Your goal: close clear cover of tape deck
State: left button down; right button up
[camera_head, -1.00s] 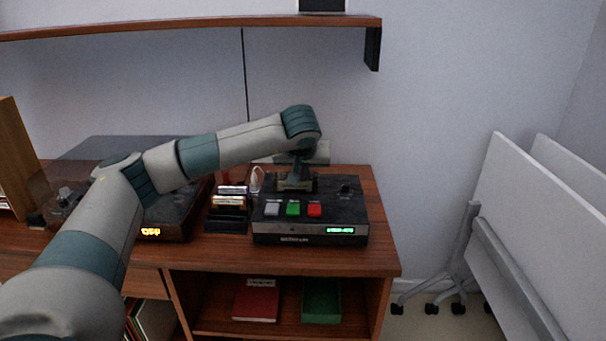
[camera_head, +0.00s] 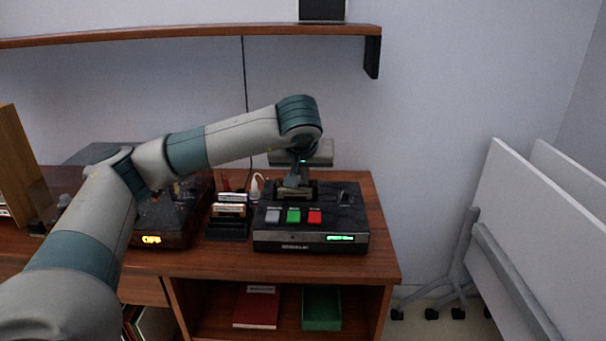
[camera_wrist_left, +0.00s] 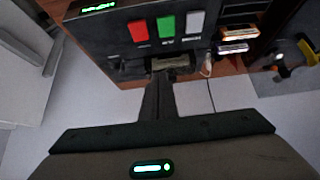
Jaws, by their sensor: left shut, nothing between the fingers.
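The tape deck (camera_head: 348,214) is a dark box on the wooden cabinet, with grey, green and red keys and a lit green display along its front. It also shows in the left wrist view (camera_wrist_left: 100,36). My left gripper (camera_head: 294,190) is shut and empty, pointing down at the top of the deck behind the keys. In the left wrist view its dark fingers (camera_wrist_left: 165,76) reach to a pale strip behind the keys. I cannot make out the clear cover clearly or tell its angle; the gripper hides that part. My right gripper is not in view.
Farther left is a turntable (camera_head: 165,224) with an orange display. A wall shelf (camera_head: 200,32) hangs above. White folded tables (camera_head: 530,220) stand at right.

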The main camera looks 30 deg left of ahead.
pick_arm(q)
jog(key=shift+s+d+r, duration=0.2)
jog(key=shift+s+d, duration=0.25)
jog(key=shift+s, duration=0.25)
jog(key=shift+s+d+r, duration=0.2)
jog(key=shift+s+d, duration=0.2)
jog(key=shift+s, duration=0.3)
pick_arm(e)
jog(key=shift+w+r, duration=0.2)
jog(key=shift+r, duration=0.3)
